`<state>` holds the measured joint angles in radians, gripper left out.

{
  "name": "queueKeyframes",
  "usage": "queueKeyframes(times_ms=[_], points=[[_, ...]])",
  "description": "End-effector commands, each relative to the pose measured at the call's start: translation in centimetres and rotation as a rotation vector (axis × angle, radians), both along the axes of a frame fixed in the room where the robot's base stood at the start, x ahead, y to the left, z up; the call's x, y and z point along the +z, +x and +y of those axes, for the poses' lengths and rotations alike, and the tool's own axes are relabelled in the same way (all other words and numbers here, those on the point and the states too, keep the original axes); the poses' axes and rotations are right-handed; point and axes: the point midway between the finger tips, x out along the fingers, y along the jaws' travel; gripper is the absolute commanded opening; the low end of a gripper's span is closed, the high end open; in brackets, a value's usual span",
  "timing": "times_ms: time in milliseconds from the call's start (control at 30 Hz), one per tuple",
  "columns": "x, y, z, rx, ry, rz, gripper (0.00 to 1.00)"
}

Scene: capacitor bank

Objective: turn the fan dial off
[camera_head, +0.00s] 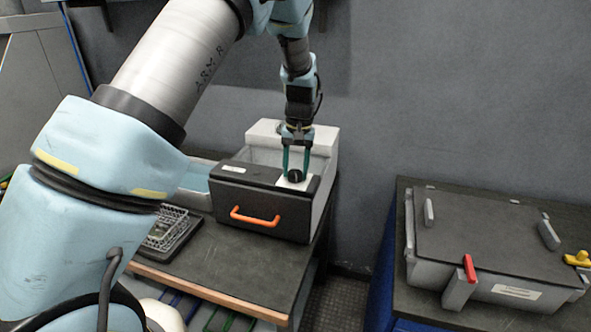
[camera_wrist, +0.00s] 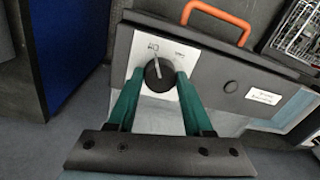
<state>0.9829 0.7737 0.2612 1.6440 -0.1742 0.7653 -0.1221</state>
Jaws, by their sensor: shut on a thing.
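The fan dial (camera_wrist: 159,74) is a round black knob with a light pointer line, set on a white plate (camera_wrist: 143,47) with small markings. In the wrist view the pointer slants up and slightly left, towards one of the markings. My gripper (camera_wrist: 161,80) has its two green fingers on either side of the dial, shut on it. In the head view the dial (camera_head: 296,175) sits on top of the black front of a box (camera_head: 262,199) with an orange handle (camera_head: 255,216), and my gripper (camera_head: 296,170) reaches down to it from above.
The box stands on a dark bench (camera_head: 222,255) with a wire rack (camera_head: 167,228) to its left. On the right, another bench carries a grey lidded case (camera_head: 490,235) with a red latch (camera_head: 469,268). A floor gap separates the benches.

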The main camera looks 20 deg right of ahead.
Motion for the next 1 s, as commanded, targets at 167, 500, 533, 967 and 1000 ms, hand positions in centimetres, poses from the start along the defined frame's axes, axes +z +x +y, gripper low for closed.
queueKeyframes(times_ms=[167, 500, 533, 967, 1000], points=[[0.13, 0.11, -0.07, 0.007, -0.003, -0.002, 0.00], [0.11, 0.10, -0.05, 0.006, -0.003, -0.002, 0.65], [0.10, 0.09, -0.05, 0.006, -0.003, -0.002, 0.69], [0.40, 0.05, -0.09, 0.005, -0.003, -0.002, 0.81], [0.73, 0.07, -0.13, 0.005, -0.004, -0.003, 0.81]])
